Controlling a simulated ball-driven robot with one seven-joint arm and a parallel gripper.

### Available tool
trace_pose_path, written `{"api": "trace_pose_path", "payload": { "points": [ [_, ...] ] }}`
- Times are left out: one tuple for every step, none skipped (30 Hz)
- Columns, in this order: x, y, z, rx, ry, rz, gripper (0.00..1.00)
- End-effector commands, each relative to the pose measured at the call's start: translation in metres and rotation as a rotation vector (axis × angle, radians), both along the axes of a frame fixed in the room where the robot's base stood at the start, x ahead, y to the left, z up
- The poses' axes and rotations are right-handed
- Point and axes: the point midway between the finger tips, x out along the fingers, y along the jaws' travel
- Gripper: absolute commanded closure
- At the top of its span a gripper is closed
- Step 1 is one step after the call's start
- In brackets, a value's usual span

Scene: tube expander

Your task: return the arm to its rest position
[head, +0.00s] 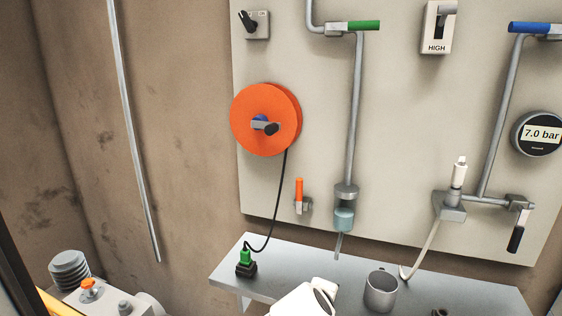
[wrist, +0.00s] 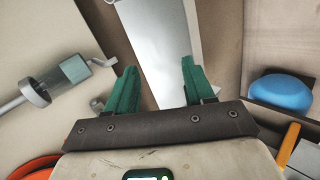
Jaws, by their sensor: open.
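My gripper (wrist: 159,66) shows in the wrist view with its two green fingers apart and nothing between them. Beyond the fingers is a pale grey flat surface, likely the shelf, which also shows in the head view (head: 228,270). White parts of my arm show at the bottom of the head view, in front of the shelf. The gripper fingers cannot be made out in the head view.
The wall panel (head: 410,110) carries an orange reel (head: 283,108), a green-handled valve (head: 363,26), a blue-handled valve (head: 528,28) and a gauge reading 7.0 bar (head: 540,134). A metal cup (head: 380,292) and a green plug (head: 245,256) are on the shelf.

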Motion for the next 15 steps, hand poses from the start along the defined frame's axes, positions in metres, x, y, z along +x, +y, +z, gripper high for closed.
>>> {"api": "trace_pose_path", "payload": {
  "points": [
    [-0.022, -0.018, -0.027, 0.066, 0.039, -0.053, 0.47],
    [-0.035, -0.027, -0.04, 0.107, 0.061, -0.086, 0.47],
    [-0.053, -0.038, -0.057, 0.159, 0.087, -0.13, 0.47],
    [-0.066, -0.048, -0.069, 0.197, 0.107, -0.167, 0.47],
    [-0.08, -0.056, -0.081, 0.235, 0.126, -0.202, 0.47],
    [-0.099, -0.067, -0.094, 0.283, 0.15, -0.251, 0.47],
    [-0.114, -0.075, -0.104, 0.318, 0.168, -0.291, 0.47],
    [-0.13, -0.083, -0.114, 0.353, 0.185, -0.328, 0.47],
    [-0.151, -0.093, -0.125, 0.396, 0.209, -0.379, 0.47],
    [-0.166, -0.101, -0.133, 0.427, 0.225, -0.418, 0.47],
    [-0.182, -0.108, -0.14, 0.458, 0.241, -0.458, 0.47],
    [-0.204, -0.117, -0.148, 0.497, 0.261, -0.512, 0.47],
    [-0.221, -0.123, -0.154, 0.525, 0.275, -0.552, 0.47],
    [-0.238, -0.13, -0.159, 0.551, 0.29, -0.594, 0.47],
    [-0.26, -0.137, -0.164, 0.586, 0.307, -0.647, 0.47]
  ]
}}
